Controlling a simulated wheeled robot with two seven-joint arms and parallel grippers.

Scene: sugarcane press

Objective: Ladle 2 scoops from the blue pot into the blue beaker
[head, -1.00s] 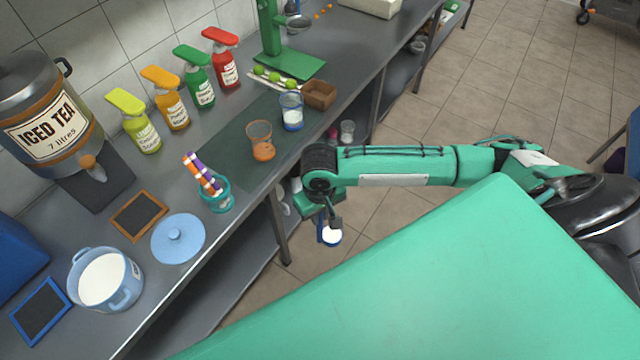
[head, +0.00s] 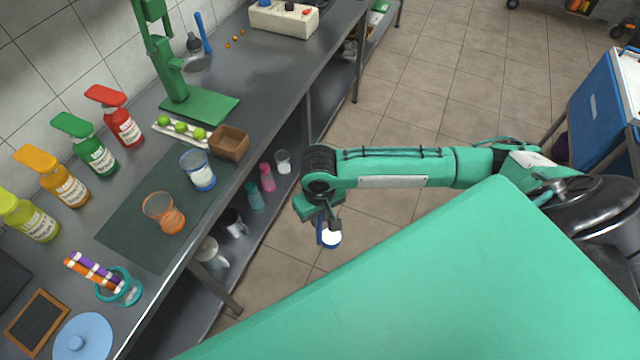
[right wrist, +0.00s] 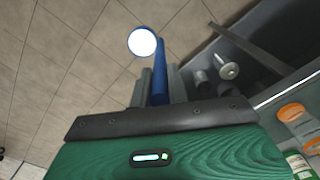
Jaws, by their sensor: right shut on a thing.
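My right gripper (head: 326,218) is shut on the handle of a blue ladle (head: 330,240), held over the floor in front of the counter. The ladle's bowl is full of white liquid; it also shows in the right wrist view (right wrist: 142,42), with its blue handle between the fingers. The blue beaker (head: 198,172) stands upright on a dark mat on the counter, left of the gripper, with some white in its lower part. My left gripper is not in view.
An orange beaker (head: 163,212) stands near the blue one, and a brown box (head: 229,143) behind it. Spray bottles (head: 97,145) line the wall. A green press (head: 190,100) stands further back. Open floor (head: 400,100) lies beside the counter.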

